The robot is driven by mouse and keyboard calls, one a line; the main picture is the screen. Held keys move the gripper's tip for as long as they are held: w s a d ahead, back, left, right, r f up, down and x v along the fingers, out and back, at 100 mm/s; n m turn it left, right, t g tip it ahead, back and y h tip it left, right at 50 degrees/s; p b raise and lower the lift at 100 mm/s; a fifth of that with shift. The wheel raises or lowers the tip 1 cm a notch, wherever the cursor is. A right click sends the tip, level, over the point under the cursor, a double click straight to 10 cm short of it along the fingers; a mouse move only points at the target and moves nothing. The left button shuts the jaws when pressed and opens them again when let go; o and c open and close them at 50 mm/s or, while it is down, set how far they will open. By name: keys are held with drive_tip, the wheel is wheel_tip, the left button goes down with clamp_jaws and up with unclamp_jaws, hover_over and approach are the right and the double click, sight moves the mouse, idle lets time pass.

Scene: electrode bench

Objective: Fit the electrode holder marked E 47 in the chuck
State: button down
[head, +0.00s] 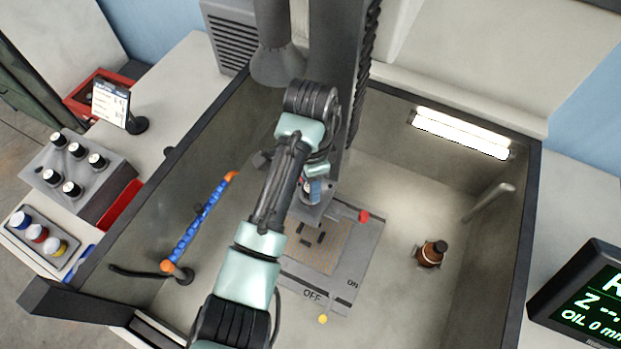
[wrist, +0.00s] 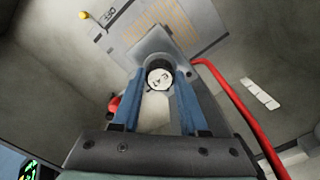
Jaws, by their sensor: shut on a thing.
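My gripper (wrist: 159,76) is shut on a dark round electrode holder (wrist: 160,77) with a white marked face. The mark looks like E 47, but it is small and tilted. The blue fingers lie on either side of it. In the head view my gripper (head: 315,188) is low in the tank beside the grey machine column, partly behind my arm. A grey square block (wrist: 152,48) shows just beyond the holder in the wrist view. I cannot tell whether the holder touches it. No chuck can be made out clearly; my arm covers that area.
A work plate (head: 345,268) marked ON and OFF lies on the tank floor. Outside, left, are a rack (head: 105,185) with several black-rimmed holders and a small sign (head: 110,104).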

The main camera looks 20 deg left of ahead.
drive_tip(key=shift+f, duration=0.6)
drive_tip(key=shift+f+b, duration=0.5)
drive_tip(key=shift+f, duration=0.15)
unclamp_jaws()
idle(0.6)
wheel_tip(320, 180, up, 4)
drive_tip(key=p, duration=0.4)
drive_tip(key=shift+r, duration=1.05)
